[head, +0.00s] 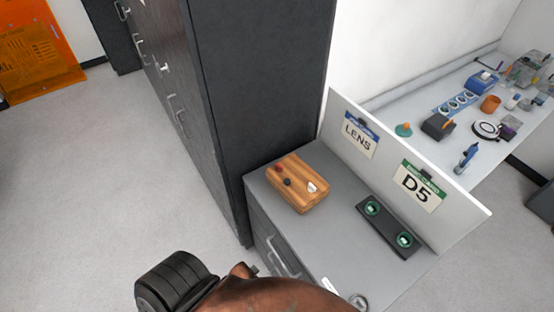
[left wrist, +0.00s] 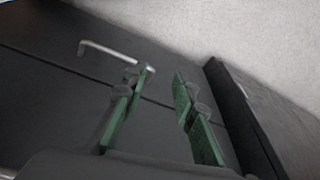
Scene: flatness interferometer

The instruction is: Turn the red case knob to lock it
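A wooden case (head: 301,197) lies on the grey cabinet top in the head view. A small red knob (head: 279,169) is on its upper left part, with a dark knob (head: 287,182) close beside it. A small pale piece (head: 311,187) is further right on the case. The red knob's exact angle is too small to tell. My left gripper (left wrist: 163,76) shows in the left wrist view with its green fingers apart and nothing between them. It faces a dark cabinet front, away from the case. My right gripper is in neither view.
A dark tray with two green-ringed holders (head: 388,225) lies right of the case. A white partition (head: 460,208) with LENS and D5 signs stands behind. A tall dark cabinet (head: 270,90) rises at the left. My arm covers the bottom foreground. A metal handle (left wrist: 106,52) is near my left gripper.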

